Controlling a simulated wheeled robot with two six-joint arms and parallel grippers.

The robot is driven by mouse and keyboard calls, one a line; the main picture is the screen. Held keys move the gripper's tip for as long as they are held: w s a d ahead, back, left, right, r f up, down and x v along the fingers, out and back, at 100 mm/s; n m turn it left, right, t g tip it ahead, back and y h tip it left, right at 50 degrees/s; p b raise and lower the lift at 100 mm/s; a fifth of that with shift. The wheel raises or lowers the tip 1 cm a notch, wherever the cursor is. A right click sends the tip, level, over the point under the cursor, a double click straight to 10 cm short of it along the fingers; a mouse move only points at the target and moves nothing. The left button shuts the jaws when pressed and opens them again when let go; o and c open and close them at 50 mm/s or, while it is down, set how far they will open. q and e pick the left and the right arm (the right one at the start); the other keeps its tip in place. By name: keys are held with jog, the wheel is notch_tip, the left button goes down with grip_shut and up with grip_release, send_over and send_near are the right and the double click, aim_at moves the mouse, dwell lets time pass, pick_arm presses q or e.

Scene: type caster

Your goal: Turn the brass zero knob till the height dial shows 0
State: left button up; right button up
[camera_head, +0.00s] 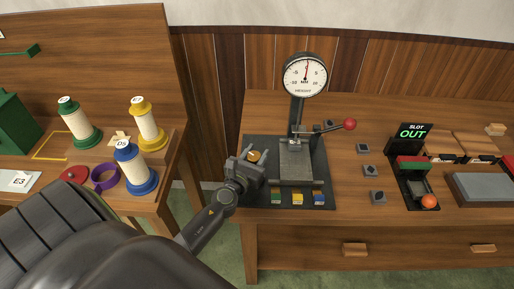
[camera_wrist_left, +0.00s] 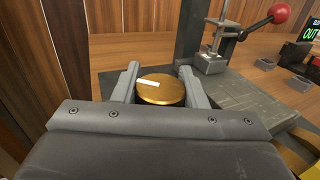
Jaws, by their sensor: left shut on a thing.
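The brass zero knob (camera_wrist_left: 161,90) is a round gold disc with a white mark on top, at the left of the gauge's dark base plate. In the head view the knob (camera_head: 254,156) shows between the fingers of my left gripper (camera_head: 249,158). In the left wrist view my left gripper (camera_wrist_left: 162,88) has one finger on each side of the knob and is shut on it. The height dial (camera_head: 305,75) is a round white face on a post; its red needle points almost straight up, slightly right, near 0. My right gripper is not in view.
A lever with a red ball (camera_head: 349,125) sticks out right of the gauge post. Green, yellow and blue blocks (camera_head: 298,198) line the base plate's front. Small grey blocks (camera_head: 370,170) and a slot unit reading OUT (camera_head: 412,132) stand to the right. Spools (camera_head: 135,168) stand on the left table.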

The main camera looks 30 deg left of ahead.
pick_arm(q)
jog(key=shift+a+n+y, duration=0.1)
jog(key=shift+n+y, duration=0.7)
jog(key=shift+y, duration=0.4)
jog(key=shift+g, duration=0.3)
jog(key=o, duration=1)
jog(key=shift+c, duration=0.2)
jog(key=b+v, duration=0.1)
jog(key=v, duration=0.4)
jog(key=b+v, duration=0.2)
jog(key=v, duration=0.3)
jog(key=b+v, duration=0.1)
jog(key=v, duration=0.5)
jog(key=shift+f, duration=0.25)
jog(key=shift+s+d+r+b, duration=0.2)
jog(key=shift+s+b, duration=0.2)
jog(key=shift+s, duration=0.25)
